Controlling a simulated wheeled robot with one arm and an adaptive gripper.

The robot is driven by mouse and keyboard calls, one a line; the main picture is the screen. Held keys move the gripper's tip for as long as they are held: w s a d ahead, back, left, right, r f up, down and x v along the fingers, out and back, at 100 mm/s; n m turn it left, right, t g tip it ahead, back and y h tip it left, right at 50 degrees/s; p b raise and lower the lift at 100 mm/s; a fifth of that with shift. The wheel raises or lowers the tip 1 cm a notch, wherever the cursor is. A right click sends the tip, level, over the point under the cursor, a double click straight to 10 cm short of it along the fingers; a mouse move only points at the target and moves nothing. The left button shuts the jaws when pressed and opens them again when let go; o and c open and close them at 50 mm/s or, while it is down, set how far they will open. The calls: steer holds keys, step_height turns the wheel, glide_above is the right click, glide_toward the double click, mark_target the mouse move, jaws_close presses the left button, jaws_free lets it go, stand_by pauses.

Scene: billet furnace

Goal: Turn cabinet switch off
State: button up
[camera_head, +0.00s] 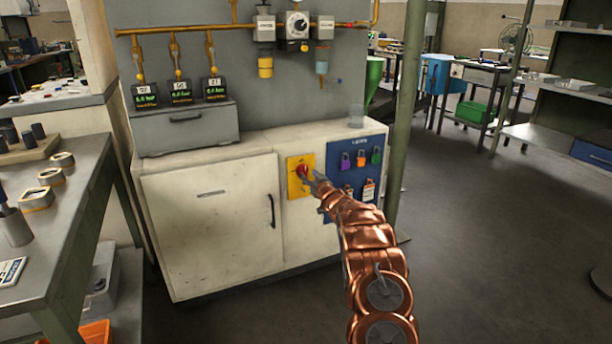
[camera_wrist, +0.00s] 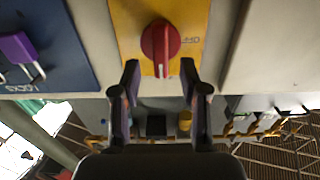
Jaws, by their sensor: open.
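The cabinet switch is a red rotary knob (camera_head: 303,171) on a yellow plate (camera_head: 294,186) on the front of the white cabinet (camera_head: 205,215). In the wrist view the red knob (camera_wrist: 160,41) has a white mark on its handle, and some lettering on the yellow plate (camera_wrist: 127,20) beside it is too small to read. My gripper (camera_head: 312,180) is at the knob, at the end of my copper arm. In the wrist view my gripper (camera_wrist: 160,68) is open, with its two fingertips just short of the knob and on either side of it. Nothing is between the fingers.
A blue lock board (camera_head: 355,168) with several padlocks and tags is right of the yellow plate. A green post (camera_head: 408,110) rises at right. A workbench (camera_head: 50,220) stands at left.

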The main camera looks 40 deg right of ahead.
mark_target(304, 171)
steer(key=shift+x, duration=1)
steer(key=shift+w+r, duration=0.1)
steer(key=shift+w, duration=0.2)
steer(key=shift+w+d, duration=0.1)
steer(key=shift+c, duration=0.4)
jaws_close()
